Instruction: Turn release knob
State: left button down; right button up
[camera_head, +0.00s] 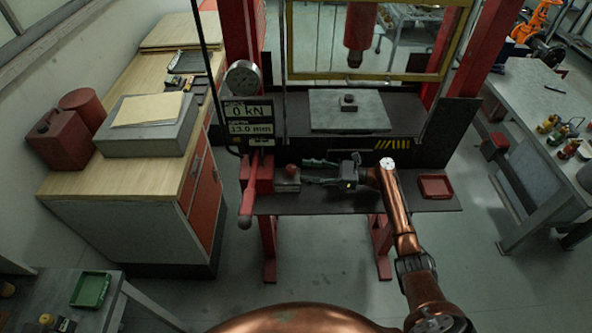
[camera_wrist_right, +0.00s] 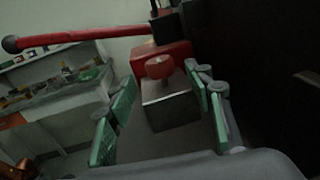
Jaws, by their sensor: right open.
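The red release knob (camera_head: 291,169) sits on top of a small grey block (camera_head: 287,184) on the press's front shelf. In the right wrist view the knob (camera_wrist_right: 159,67) is round and red, ahead of my fingers, above the block's grey face (camera_wrist_right: 168,100). My right gripper (camera_head: 306,171) reaches in from the right, level with the shelf. Its fingers are open, pointing left, with the knob just beyond the tips. In the wrist view the green finger pads (camera_wrist_right: 160,92) stand wide apart on either side of the block, with nothing between them. My left gripper does not show.
A red pump body (camera_head: 262,174) with a long red lever (camera_head: 247,198) stands left of the block. A display (camera_head: 249,121) reads 0 kN and 13.0 mm. A red tray (camera_head: 435,187) lies right on the shelf. A small part (camera_head: 349,102) sits on the press plate (camera_head: 330,120).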

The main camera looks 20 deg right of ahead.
jog(key=v, duration=0.5)
jog(key=shift+s+d, duration=0.15)
jog(key=shift+d, duration=0.15)
